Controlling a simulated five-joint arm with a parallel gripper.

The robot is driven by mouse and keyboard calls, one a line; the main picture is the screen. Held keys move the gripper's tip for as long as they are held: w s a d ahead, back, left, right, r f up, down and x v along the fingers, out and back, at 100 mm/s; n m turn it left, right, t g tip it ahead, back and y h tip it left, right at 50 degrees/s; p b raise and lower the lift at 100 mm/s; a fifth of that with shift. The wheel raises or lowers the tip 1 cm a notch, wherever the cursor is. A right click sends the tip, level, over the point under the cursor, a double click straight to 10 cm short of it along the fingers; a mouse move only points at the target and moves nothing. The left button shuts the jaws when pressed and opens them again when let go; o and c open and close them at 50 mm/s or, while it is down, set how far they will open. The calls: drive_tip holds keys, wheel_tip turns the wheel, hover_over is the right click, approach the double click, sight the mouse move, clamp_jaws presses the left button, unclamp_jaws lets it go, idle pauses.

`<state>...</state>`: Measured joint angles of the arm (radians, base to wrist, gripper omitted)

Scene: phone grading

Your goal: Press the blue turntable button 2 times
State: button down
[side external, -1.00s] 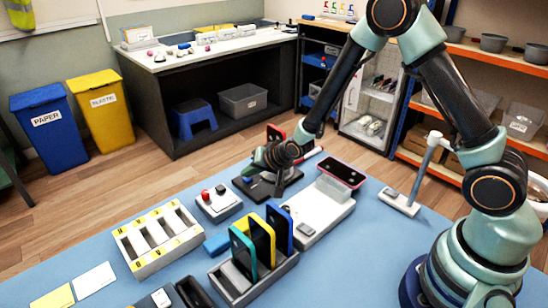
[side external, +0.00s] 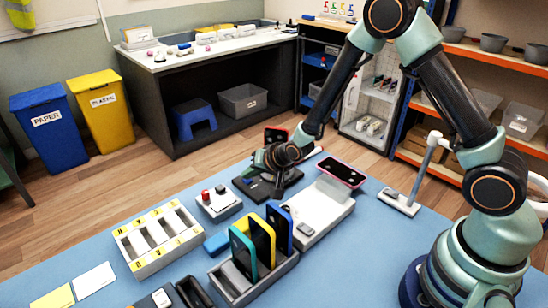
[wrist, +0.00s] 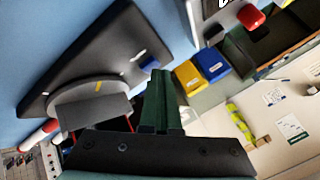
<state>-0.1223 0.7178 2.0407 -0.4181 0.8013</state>
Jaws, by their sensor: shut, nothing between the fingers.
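The black turntable base (side external: 286,186) lies on the blue table under my gripper. In the wrist view it shows as a dark slab (wrist: 95,62) with a grey round platter (wrist: 85,92). The blue button (wrist: 150,63) sits at the slab's edge, close beside my fingertips. My gripper (wrist: 160,73) is shut and empty, with the fingers together. I cannot tell whether the fingertips touch the button.
A box with a red button (side external: 206,194) stands left of the turntable. A white stand (side external: 322,208) with a pink-edged phone (side external: 342,171) is to the right. A rack of upright phones (side external: 231,279) and a white slotted tray (side external: 150,264) are nearer the camera.

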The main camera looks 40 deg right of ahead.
drive_tip(key=shift+r, duration=3.3)
idle(0.5)
wheel_tip(320, 180, up, 4)
drive_tip(key=shift+f, duration=0.1)
drive_tip(key=shift+f, duration=0.1)
idle(0.4)
drive_tip(key=shift+f, duration=4.3)
drive_tip(key=shift+f, duration=0.1)
